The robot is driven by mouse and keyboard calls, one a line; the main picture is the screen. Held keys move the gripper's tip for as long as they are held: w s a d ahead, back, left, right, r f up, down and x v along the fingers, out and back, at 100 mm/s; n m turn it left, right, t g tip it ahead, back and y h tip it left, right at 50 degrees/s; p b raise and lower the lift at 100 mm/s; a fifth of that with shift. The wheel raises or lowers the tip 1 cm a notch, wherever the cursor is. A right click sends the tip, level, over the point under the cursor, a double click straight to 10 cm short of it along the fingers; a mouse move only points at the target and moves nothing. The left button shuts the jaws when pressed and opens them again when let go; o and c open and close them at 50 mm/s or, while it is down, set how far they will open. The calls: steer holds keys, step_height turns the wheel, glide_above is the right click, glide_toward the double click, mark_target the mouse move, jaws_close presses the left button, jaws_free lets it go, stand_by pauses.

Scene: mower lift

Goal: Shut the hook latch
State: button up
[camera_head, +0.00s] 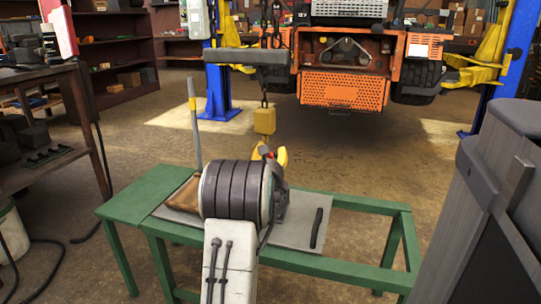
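A yellow hook block (264,121) hangs on a dark chain in the centre of the picture. Below it a curved yellow hook (283,156) shows just above my wrist. A small red and grey piece sits by the hook's opening; I cannot tell whether this is the latch or how far it is open. My gripper (270,158) is at the hook, mostly hidden behind my own dark wrist and pale arm link. I cannot see both fingers, nor whether they touch the hook or latch.
A green metal bench (355,268) stands below, with a grey plate and a dark bar (317,228) on it. An upright grey pole (195,125) rises at its left. Behind, an orange mower (343,92) is raised between blue lift posts. A dark cabinet (485,215) is near right.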

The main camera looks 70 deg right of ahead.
steer(key=shift+o, duration=0.7)
steer(key=shift+a, duration=0.1)
steer(key=v, duration=1.2)
steer(key=shift+w, duration=0.1)
